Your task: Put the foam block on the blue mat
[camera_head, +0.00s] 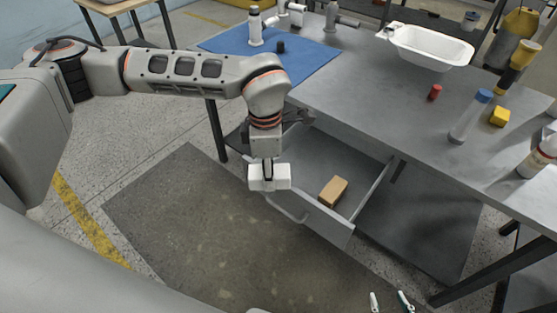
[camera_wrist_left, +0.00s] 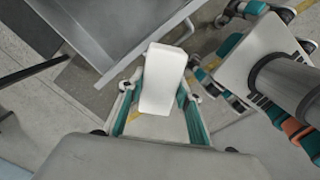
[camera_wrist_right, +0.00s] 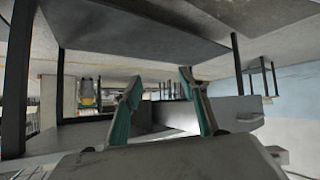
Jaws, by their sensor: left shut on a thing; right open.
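A white block, which looks like the foam block (camera_head: 258,182), is held in my left gripper (camera_head: 268,166) beside the open drawer's front. In the left wrist view the white block (camera_wrist_left: 164,75) sits between the teal-padded fingers, with floor below it. The blue mat (camera_head: 318,62) lies on the far left of the grey table, above and behind the left gripper. My right gripper (camera_head: 390,301) shows only its fingertips at the bottom of the head view. In the right wrist view it is open and empty (camera_wrist_right: 159,82), facing the table's underside.
The open drawer (camera_head: 330,226) holds a brown block (camera_head: 333,191). A grey-white fitting (camera_head: 255,28) and a black cylinder (camera_head: 281,46) stand on the mat; its right part is bare. A white tub (camera_head: 432,48), red cylinder (camera_head: 434,92) and yellow block (camera_head: 500,117) are further right.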

